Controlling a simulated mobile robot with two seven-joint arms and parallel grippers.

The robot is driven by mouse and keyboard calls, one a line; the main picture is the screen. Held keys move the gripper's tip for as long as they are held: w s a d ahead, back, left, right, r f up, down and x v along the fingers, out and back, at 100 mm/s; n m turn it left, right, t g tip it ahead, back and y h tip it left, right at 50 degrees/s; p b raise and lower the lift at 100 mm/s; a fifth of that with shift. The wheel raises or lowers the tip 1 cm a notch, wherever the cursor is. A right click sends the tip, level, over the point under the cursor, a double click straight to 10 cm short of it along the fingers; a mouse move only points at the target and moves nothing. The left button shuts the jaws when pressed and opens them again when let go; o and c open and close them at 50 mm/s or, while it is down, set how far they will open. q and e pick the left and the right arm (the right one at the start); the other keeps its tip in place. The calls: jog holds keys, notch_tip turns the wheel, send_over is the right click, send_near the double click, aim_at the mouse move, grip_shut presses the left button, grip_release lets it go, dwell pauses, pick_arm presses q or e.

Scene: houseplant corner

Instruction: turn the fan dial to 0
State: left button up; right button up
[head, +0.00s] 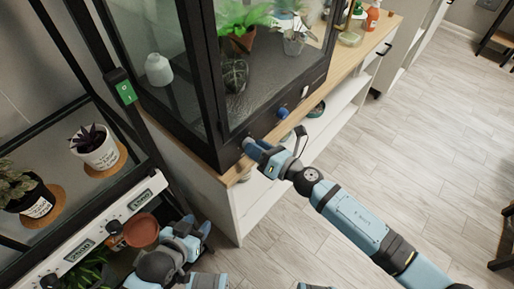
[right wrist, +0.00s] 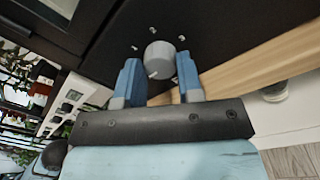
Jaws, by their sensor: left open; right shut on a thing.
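A round grey dial (right wrist: 160,60) with a white pointer line sits on the black base panel of the glass cabinet, with small white marks around it. In the right wrist view the pointer line is toward the lower left of the dial. My right gripper (right wrist: 158,82) is shut on this dial, one blue finger on each side. In the head view my right gripper (head: 254,149) is at the panel's near corner and mostly hides the dial. I cannot read a label on it. My left gripper (head: 196,229) is open, low at the left, away from the dial.
A blue knob (head: 282,113) is further along the same panel. The glass cabinet (head: 205,80) with plants stands on a wooden top. A plant rack with its own control strip (head: 90,240) is at left, with a terracotta pot (head: 141,230) near my left gripper.

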dwell(0.4)
jog(key=o, duration=0.9)
jog(key=b+v, duration=0.1)
jog(key=v, duration=1.3)
jog(key=shift+w, duration=0.1)
